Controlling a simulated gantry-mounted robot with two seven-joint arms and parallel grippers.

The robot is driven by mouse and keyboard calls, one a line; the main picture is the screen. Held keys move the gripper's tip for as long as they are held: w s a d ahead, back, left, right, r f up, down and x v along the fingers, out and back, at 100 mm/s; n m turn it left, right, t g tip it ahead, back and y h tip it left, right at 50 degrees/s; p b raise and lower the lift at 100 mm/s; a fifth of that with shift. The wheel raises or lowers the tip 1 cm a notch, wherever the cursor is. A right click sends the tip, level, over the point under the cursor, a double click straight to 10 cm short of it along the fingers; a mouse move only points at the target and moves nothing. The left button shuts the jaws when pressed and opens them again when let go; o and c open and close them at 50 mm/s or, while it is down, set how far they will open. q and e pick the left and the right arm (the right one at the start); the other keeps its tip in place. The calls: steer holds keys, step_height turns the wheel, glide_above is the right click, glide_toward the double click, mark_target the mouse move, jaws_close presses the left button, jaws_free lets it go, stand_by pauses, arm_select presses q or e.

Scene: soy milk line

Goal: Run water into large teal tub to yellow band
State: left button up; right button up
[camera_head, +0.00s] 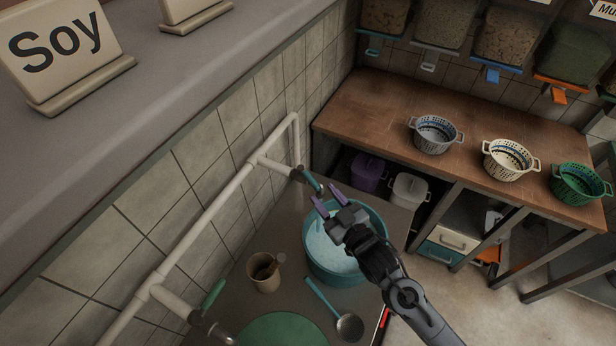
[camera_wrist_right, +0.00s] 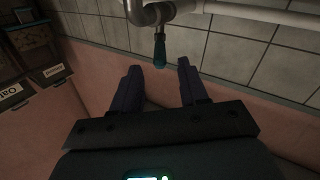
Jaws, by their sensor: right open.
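The large teal tub (camera_head: 316,268) stands on the counter under the far tap (camera_head: 298,174). Pale blue water shows inside it, partly hidden by my right gripper and arm. I cannot make out the yellow band or a running stream. The far tap has a teal handle (camera_head: 313,181), also in the right wrist view (camera_wrist_right: 159,50). My right gripper (camera_head: 329,198) is open and empty above the tub, close to the handle. In the right wrist view the handle lies between and just beyond the fingertips (camera_wrist_right: 157,68). My left gripper is out of view.
A near tap with a green handle (camera_head: 214,292) hangs on the white pipe (camera_head: 205,245) along the tiled wall. A brown cup (camera_head: 262,282), a ladle (camera_head: 348,326) and a round green object (camera_head: 285,330) are near the tub. Colanders stand on the wooden bench (camera_head: 370,112).

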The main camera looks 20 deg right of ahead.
mark_target(303, 171)
steer(key=x, duration=0.8)
steer(key=shift+w, duration=0.15)
jaws_close()
